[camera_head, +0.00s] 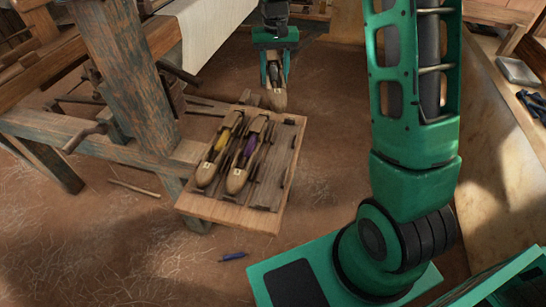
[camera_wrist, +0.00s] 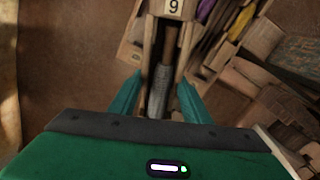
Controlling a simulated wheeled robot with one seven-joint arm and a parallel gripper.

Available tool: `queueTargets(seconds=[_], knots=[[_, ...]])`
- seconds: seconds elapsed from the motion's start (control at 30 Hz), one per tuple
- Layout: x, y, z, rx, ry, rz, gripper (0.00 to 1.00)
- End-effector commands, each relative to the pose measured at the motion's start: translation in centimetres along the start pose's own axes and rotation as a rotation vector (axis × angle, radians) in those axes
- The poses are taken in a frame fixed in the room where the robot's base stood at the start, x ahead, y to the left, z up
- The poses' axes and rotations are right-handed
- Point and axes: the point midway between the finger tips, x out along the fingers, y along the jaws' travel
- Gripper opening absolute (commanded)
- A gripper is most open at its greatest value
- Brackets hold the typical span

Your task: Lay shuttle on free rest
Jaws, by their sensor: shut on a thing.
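My gripper (camera_head: 274,82) is shut on a wooden shuttle (camera_head: 278,101) with a grey-wound bobbin, held above the far right end of a wooden rest board (camera_head: 228,212). Two other shuttles lie on the board: one with yellow thread (camera_head: 207,172) at left, one with purple thread (camera_head: 237,180) in the middle. The right-hand rest (camera_head: 284,152) on the board looks empty. Whether the held shuttle touches anything cannot be told.
The loom's worn wooden post (camera_head: 122,65) and beam (camera_head: 150,155) stand left of the board. White cloth (camera_head: 205,35) hangs behind. A small blue object (camera_head: 233,256) lies on the earthen floor in front. A ledge (camera_head: 510,85) with tools runs along the right.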

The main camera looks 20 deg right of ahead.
Motion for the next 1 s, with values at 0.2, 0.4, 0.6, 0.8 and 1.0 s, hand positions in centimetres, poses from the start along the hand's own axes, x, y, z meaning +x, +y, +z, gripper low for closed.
queueTargets(seconds=[0.2,0.4,0.6,0.8,1.0], knots=[[0.0,-0.5,0.1,-0.006,0.000,0.000,0.09],[0.1,-1.5,2.3,0.010,0.000,-0.004,0.09],[0.8,-3.0,7.9,0.069,-0.005,-0.011,0.09],[2.0,-4.1,15.9,0.148,-0.008,-0.013,0.09],[3.5,-3.6,24.2,0.234,-0.007,-0.009,0.09]])
